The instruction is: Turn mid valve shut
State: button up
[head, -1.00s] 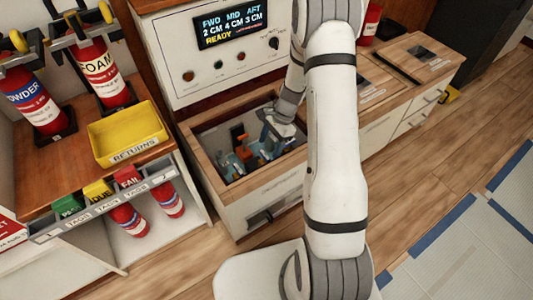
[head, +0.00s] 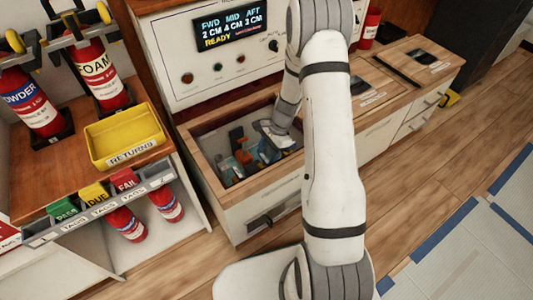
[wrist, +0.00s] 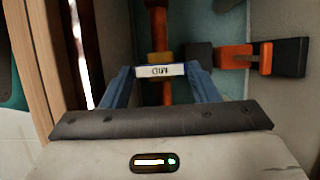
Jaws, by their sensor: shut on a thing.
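The mid valve (wrist: 160,71) shows in the wrist view as a plate with an upside-down MID label over an orange stem and a yellow collar. My gripper (wrist: 163,84) has one blue finger on each side of this plate and is shut on it. In the head view my gripper (head: 266,152) reaches down into the open bay (head: 215,170) of the wooden counter. Its fingers and the valve are partly hidden there by my wrist. The display (head: 227,29) reads FWD 2 CM, MID 4 CM, AFT 3 CM and READY.
An orange lever with black ends (wrist: 240,57) lies right of the valve in the wrist view, close to my right finger. The bay's walls are near my gripper. A yellow returns tray (head: 125,137) and extinguishers (head: 98,75) stand at the left.

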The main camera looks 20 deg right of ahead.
jog(key=n+p, duration=0.1)
jog(key=n+g+p, duration=0.1)
jog(key=shift+w+r+n, duration=0.15)
jog(key=shift+n, duration=0.25)
jog(key=n+p, duration=0.1)
jog(key=n, duration=0.1)
jog(key=n+g+h+p, duration=0.1)
jog(key=n+h+p, duration=0.1)
jog(key=n, duration=0.1)
jog(key=shift+w+a+n+g, duration=0.15)
jog(key=shift+a+n+g, duration=0.1)
jog(key=shift+n+g, duration=0.05)
jog(key=n, duration=0.1)
jog(key=n+h+p, duration=0.1)
jog(key=n, duration=0.1)
jog(key=n+h, duration=0.1)
jog(key=n, duration=0.1)
jog(key=shift+a+g, duration=0.25)
jog(key=shift+g, duration=0.05)
jog(key=shift+a+n+h+p, duration=0.15)
jog(key=shift+n+h+p, duration=0.65)
jog(key=shift+n, duration=1.4)
jog(key=o, duration=0.7)
jog(key=p+v, duration=0.2)
jog(key=v, duration=0.5)
jog(key=shift+r, duration=0.25)
jog(key=shift+w+a, duration=0.1)
